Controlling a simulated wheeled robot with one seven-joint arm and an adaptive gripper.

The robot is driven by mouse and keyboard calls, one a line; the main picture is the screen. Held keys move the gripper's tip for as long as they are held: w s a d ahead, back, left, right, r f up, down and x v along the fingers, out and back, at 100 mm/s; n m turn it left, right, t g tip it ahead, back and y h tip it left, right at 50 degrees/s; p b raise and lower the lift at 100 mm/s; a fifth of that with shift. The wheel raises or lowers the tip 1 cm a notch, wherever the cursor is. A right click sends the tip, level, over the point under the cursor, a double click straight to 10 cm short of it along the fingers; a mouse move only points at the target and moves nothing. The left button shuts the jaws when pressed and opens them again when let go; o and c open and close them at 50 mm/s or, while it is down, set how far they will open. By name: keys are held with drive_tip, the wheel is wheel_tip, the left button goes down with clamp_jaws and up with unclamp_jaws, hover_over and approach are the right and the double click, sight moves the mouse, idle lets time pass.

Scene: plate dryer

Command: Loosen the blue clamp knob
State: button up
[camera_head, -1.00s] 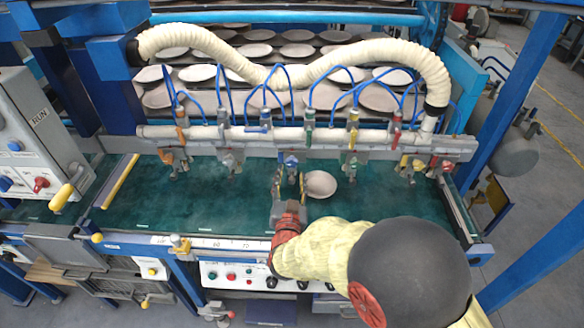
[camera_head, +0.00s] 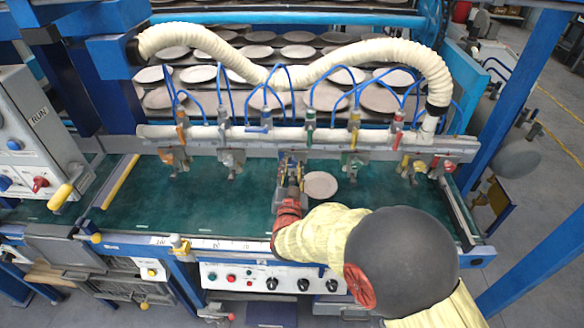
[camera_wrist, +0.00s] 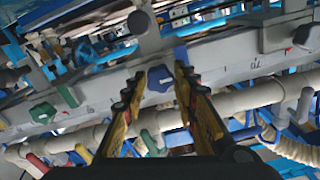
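The blue clamp knob (camera_wrist: 159,79) sits on the grey metal bar (camera_wrist: 225,55) in the wrist view. My gripper (camera_wrist: 158,82) is open, with one finger on each side of the blue knob. A gap shows between the knob and each finger, so I cannot see any contact. In the head view my gripper (camera_head: 291,160) is at the middle clamp on the rail and largely hides the knob there.
Other clamps with coloured knobs line the rail, including a green knob (camera_wrist: 43,112). A pale plate (camera_head: 320,185) lies on the green bed (camera_head: 230,205) right of my gripper. Blue hoses and a white pipe (camera_head: 220,132) run above the clamps.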

drive_tip(key=c, duration=0.6)
drive_tip(key=shift+c, duration=0.3)
drive_tip(key=shift+n, duration=0.3)
drive_tip(key=n+p, duration=0.1)
drive_tip(key=n, duration=0.4)
drive_tip(key=n+p, duration=0.2)
drive_tip(key=n, duration=0.4)
drive_tip(key=shift+p, duration=0.3)
drive_tip(key=n+p, duration=0.2)
drive_tip(key=n, duration=0.4)
drive_tip(key=shift+n, duration=0.4)
drive_tip(key=n+p, duration=0.2)
drive_tip(key=n, duration=0.3)
drive_tip(key=shift+p, duration=0.3)
drive_tip(key=shift+f+n, duration=0.1)
drive_tip(key=shift+n, duration=0.3)
